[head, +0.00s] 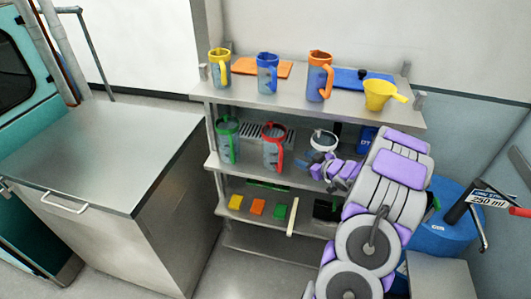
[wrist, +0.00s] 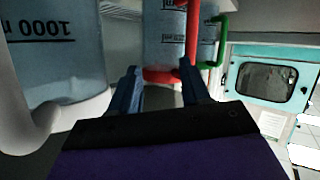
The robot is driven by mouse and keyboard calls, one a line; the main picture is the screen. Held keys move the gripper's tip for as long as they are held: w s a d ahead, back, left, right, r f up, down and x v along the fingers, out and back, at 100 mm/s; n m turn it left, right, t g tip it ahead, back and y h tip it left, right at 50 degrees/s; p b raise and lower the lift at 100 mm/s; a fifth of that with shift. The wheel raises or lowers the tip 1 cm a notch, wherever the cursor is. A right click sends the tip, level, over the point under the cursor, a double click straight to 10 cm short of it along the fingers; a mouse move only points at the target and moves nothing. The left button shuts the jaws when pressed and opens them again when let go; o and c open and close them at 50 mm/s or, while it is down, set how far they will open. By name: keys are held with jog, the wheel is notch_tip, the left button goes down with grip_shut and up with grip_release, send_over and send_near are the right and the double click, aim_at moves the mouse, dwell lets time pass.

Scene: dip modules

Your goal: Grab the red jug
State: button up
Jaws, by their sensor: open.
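In the wrist view my gripper (wrist: 160,75) is open and empty. Part of the jug is hidden behind the fingers.
A green jug (head: 228,143) stands left of the red one. A white jug (head: 323,141) stands right of it, close beside my gripper; it fills the left of the wrist view (wrist: 55,55). Yellow, blue and orange jugs stand on the shelf (head: 300,104) above. Small coloured blocks lie below.

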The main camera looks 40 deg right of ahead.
aim_at(282, 160)
jog(key=s+a+f+t+y, duration=0.2)
jog(key=s+f+t+y, duration=0.15)
jog(key=s, duration=0.45)
jog(key=shift+y, duration=0.25)
jog(key=b+x, duration=0.1)
jog(key=x, duration=0.4)
jog(key=b+x, duration=0.1)
jog(key=x, duration=0.5)
jog(key=shift+w+d, duration=0.15)
jog(key=shift+w, duration=0.2)
jog(key=w+b, duration=0.1)
jog(key=w, duration=0.3)
jog(key=shift+w, duration=0.15)
jog(key=shift+w+a, duration=0.2)
jog(key=shift+w, duration=0.05)
jog(key=shift+w+a+r, duration=0.1)
jog(key=shift+a, duration=0.15)
jog(key=shift+c, duration=0.5)
